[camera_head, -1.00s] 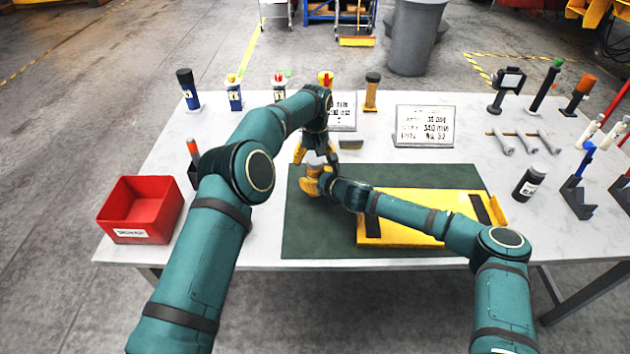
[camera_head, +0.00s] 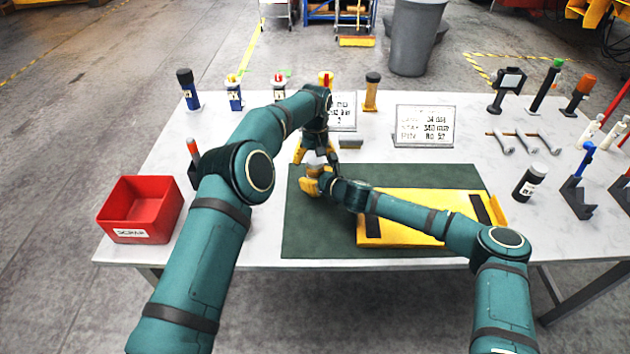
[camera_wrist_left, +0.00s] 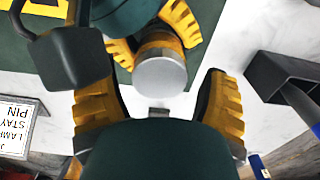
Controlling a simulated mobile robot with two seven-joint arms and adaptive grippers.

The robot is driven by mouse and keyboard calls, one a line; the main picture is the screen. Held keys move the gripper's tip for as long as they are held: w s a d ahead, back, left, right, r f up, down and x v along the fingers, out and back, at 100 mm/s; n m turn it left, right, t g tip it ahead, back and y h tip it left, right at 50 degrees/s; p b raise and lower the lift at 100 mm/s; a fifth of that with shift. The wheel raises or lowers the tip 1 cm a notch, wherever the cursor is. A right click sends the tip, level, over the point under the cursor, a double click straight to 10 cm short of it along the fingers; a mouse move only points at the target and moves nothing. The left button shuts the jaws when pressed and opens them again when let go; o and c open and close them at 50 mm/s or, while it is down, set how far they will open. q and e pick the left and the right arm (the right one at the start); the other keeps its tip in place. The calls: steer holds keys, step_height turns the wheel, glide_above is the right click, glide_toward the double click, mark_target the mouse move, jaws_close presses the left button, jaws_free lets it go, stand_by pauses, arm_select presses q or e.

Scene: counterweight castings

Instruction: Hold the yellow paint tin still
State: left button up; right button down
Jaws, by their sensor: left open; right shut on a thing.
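The yellow paint tin (camera_wrist_left: 160,76) shows in the left wrist view with its round silver lid toward the camera and a yellow band around its body. My right gripper (camera_wrist_left: 154,36) is shut on the tin, with yellow fingers on both sides of it. In the head view my right gripper (camera_head: 316,183) is over the left part of the green mat (camera_head: 300,235), and the tin is mostly hidden by the fingers. My left gripper (camera_head: 316,157) is open just behind it. In the left wrist view its two fingers stand apart on either side of the lid, with nothing between them clearly gripped.
A yellow tray (camera_head: 400,238) lies on the mat under my right forearm. A red bin (camera_head: 142,208) stands at the table's left edge. Signs (camera_head: 424,127), bottles and tools stand along the back and right. The white table (camera_head: 250,250) is clear at front left.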

arm_select(q)
steer(key=shift+r, duration=2.2)
step_height(320, 180, up, 4)
steer(key=shift+f, duration=0.25)
steer(key=shift+f, duration=4.05)
steer(key=shift+o, duration=0.2)
